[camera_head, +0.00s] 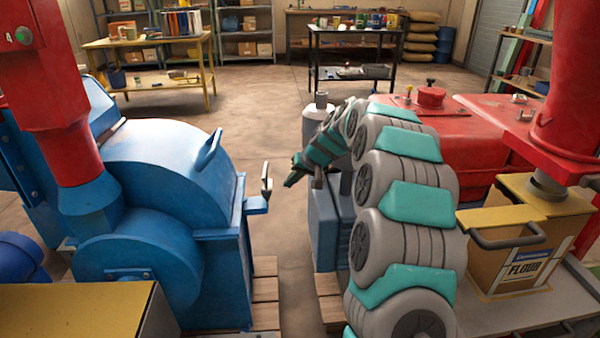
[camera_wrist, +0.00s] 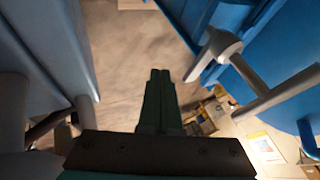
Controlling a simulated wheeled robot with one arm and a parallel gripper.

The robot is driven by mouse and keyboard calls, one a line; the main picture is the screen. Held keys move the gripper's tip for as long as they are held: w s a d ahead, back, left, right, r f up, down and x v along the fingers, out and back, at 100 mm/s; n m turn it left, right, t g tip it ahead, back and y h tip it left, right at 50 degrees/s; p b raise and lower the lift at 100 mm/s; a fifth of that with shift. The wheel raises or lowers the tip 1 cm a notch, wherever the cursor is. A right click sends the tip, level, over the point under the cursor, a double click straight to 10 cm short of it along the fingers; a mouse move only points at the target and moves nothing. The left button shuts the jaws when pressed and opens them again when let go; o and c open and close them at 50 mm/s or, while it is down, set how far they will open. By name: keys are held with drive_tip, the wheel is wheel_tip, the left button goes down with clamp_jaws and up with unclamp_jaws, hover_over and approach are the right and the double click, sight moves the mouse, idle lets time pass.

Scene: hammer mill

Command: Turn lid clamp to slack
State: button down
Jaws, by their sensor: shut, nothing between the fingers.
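The blue hammer mill (camera_head: 165,170) stands at left in the head view, with a curved lid and a raised blue handle (camera_head: 209,150). A small metal lever, which looks like the lid clamp (camera_head: 266,180), stands upright on a blue bracket at its right side. In the wrist view the clamp's grey hub and bar (camera_wrist: 243,70) show at upper right, against the blue housing. My gripper (camera_head: 291,180) is just right of the clamp in the head view and apart from it. Its fingers (camera_wrist: 160,75) are together and empty, pointing over bare floor.
A blue-grey box (camera_head: 322,225) stands below my gripper; a blue-grey body (camera_wrist: 45,50) is close at left in the wrist view. A red machine (camera_head: 450,140) and flour box (camera_head: 515,250) are at right. Open floor (camera_head: 265,95) lies behind.

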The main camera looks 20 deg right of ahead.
sight(267, 182)
drive_tip(key=shift+w+a+r, duration=0.1)
drive_tip(key=shift+w+a, duration=0.15)
drive_tip(key=shift+a, duration=0.55)
drive_tip(key=shift+w+a+r, duration=0.1)
drive_tip(key=shift+w+a, duration=0.1)
drive_tip(key=shift+a, duration=0.55)
drive_tip(key=shift+w+a+n+y+b, duration=0.3)
drive_tip(key=shift+a+n+b, duration=0.25)
drive_tip(key=shift+b, duration=0.2)
